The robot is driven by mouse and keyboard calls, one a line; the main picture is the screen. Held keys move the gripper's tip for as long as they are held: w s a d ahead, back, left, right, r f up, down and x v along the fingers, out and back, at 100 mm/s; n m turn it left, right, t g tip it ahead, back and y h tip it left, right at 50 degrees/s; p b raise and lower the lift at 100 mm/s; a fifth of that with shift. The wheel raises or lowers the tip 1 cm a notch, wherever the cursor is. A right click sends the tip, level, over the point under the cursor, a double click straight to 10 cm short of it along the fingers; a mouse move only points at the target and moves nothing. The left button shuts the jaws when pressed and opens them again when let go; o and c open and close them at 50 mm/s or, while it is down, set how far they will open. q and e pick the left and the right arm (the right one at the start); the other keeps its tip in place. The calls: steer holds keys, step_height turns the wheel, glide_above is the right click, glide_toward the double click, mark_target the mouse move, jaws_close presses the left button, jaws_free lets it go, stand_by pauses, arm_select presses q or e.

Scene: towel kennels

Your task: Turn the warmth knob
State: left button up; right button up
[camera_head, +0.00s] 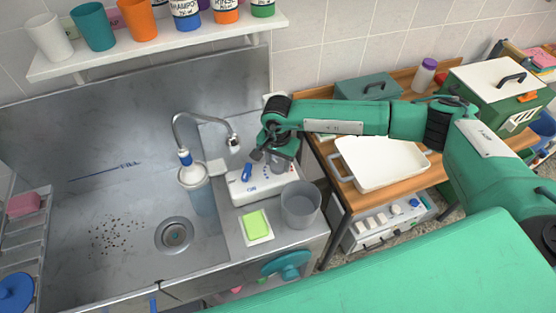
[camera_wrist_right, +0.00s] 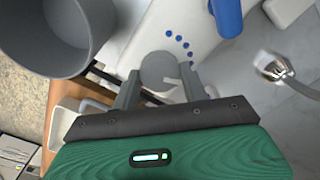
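The white control box (camera_head: 262,188) stands on the ledge right of the sink, with a blue lever (camera_head: 246,172) and small red and blue marks on top. In the right wrist view a grey round knob (camera_wrist_right: 158,68) with a pointer sits inside an arc of blue dots; I take it for the warmth knob. My right gripper (camera_wrist_right: 161,82) is over the box, its fingers apart on either side of this knob. Contact with the knob cannot be made out. In the head view the right gripper (camera_head: 272,155) partly hides the knob area. My left gripper is out of view.
A grey cup (camera_head: 301,205) stands close in front of the box, beside a green sponge (camera_head: 257,224). A curved faucet (camera_head: 205,117) rises to the left. A white tray (camera_head: 378,163) lies on the wooden table to the right. A shelf with cups and bottles is above.

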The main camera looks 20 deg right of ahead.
steer(key=shift+f+m+b, duration=0.2)
steer(key=shift+m+b, duration=0.2)
steer(key=shift+b, duration=0.45)
steer(key=m+b, duration=0.5)
steer(key=b, duration=0.3)
steer(key=shift+m, duration=0.3)
steer(key=shift+r+m+b, duration=0.2)
steer(key=shift+m+b, duration=0.7)
steer(key=shift+b, duration=0.25)
steer(key=o, duration=1)
